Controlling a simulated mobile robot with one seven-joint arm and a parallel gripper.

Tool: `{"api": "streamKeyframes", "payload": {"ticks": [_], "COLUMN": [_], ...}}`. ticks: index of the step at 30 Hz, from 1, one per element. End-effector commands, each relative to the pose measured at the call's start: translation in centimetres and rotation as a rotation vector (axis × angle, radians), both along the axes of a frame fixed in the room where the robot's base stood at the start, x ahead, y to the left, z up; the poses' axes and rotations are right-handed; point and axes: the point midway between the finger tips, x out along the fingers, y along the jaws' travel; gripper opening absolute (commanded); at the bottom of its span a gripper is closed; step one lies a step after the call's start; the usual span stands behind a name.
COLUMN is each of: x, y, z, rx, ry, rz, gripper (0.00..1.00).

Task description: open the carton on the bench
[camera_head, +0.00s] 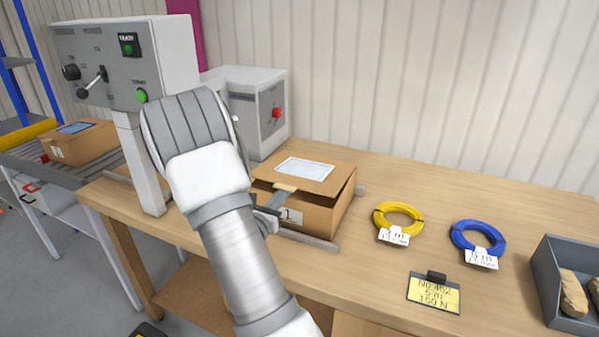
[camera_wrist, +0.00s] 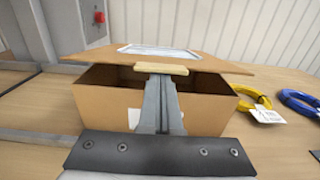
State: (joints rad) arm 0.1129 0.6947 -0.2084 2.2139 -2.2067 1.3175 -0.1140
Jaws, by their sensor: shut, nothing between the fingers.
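The carton (camera_head: 318,218) stands on the wooden bench (camera_head: 375,281), with a label on its front and a white sheet on its lid (camera_head: 334,174). The lid is partly raised, with a dark gap between it and the walls. In the wrist view the gap shows along the front of the carton (camera_wrist: 105,103), below the lid (camera_wrist: 110,60). My gripper (camera_head: 277,200) is at the carton's front edge, shut and empty. In the wrist view its fingers (camera_wrist: 162,85) reach up to a tan tab (camera_wrist: 161,69) on the lid's front edge. Whether they touch it is hard to tell.
A yellow cable coil (camera_head: 398,217) and a blue one (camera_head: 477,239) lie right of the carton. A yellow card (camera_head: 434,293) and a grey bin (camera_head: 552,262) are further right. A grey machine (camera_head: 125,60) stands left. Another carton (camera_head: 82,142) sits on rollers.

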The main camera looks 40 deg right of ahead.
Motion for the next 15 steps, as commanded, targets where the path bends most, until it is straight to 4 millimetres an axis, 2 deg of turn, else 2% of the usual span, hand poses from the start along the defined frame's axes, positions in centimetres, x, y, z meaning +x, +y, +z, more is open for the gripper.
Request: {"api": "streamKeyframes", "payload": {"ticks": [1,9,15], "x": [0.0,0.0,0.0], "y": [0.0,0.0,0.0], "z": [0.8,3.1,3.1], "rx": [0.000,-0.001,0.000], "ry": [0.000,-0.001,0.000], "rz": [0.000,0.000,0.000], "gripper": [0.00,0.00,0.00]}}
